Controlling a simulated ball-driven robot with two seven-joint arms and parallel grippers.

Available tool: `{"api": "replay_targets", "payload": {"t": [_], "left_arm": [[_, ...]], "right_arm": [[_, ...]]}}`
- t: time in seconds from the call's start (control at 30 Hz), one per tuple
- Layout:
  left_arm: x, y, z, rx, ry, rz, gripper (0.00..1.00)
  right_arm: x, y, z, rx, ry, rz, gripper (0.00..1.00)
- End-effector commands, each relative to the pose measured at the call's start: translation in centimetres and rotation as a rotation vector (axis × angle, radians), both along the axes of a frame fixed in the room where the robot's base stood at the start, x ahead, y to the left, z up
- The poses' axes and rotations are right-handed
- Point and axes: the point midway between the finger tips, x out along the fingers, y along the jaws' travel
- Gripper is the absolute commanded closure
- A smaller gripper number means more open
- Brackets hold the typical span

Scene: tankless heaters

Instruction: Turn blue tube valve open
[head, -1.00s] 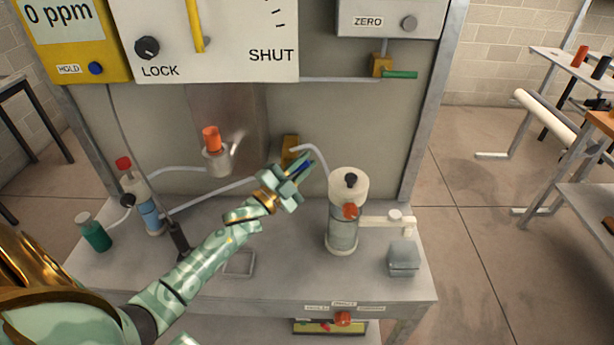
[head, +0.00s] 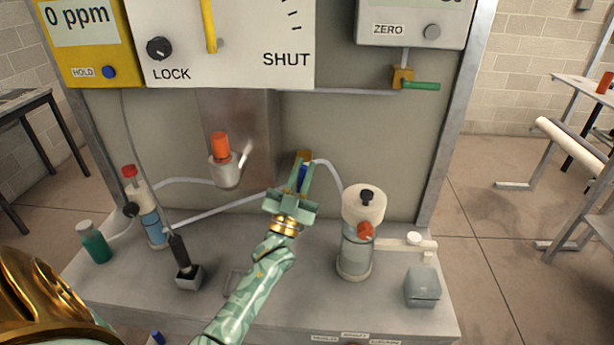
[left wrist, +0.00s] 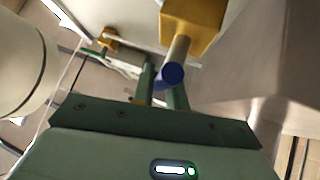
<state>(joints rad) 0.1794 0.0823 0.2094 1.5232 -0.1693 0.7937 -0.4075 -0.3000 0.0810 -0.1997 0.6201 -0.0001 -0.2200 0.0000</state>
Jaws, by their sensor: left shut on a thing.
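The blue valve handle (head: 302,178) sits below a brass valve body (head: 303,156) on the white tube behind the bench's middle. My left gripper (head: 303,184) reaches up from the front and is shut on the handle, with a finger on each side. In the left wrist view the handle's round blue end (left wrist: 172,74) shows between the fingers, and the brass body (left wrist: 195,22) is just above it. The fingers partly hide the handle in the head view. My right gripper is not in view.
A clear cylinder with a white top (head: 365,205) stands right of my left gripper. An orange-capped holder (head: 222,168) is at the left. A black probe (head: 180,253) and a green bottle (head: 93,242) stand farther left. A grey box (head: 422,287) is front right.

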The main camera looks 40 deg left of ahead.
Motion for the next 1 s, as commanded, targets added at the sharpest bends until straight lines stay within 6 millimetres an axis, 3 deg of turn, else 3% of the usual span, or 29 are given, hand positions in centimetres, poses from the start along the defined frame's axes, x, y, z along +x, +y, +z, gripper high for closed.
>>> {"api": "replay_targets", "payload": {"t": [0.67, 0.7, 0.77, 1.0], "left_arm": [[-0.13, 0.22, -0.16, -0.055, -0.029, 0.000, 1.00], [-0.13, 0.22, -0.16, -0.055, -0.029, 0.000, 0.80], [-0.13, 0.23, -0.14, -0.055, -0.029, 0.000, 0.64], [-0.14, 0.23, -0.05, -0.054, -0.031, 0.000, 0.64]], "right_arm": [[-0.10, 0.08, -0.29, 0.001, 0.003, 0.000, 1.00], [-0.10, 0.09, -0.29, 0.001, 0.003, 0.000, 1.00], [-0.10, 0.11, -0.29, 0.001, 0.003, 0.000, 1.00], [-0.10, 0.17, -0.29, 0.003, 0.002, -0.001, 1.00]]}}
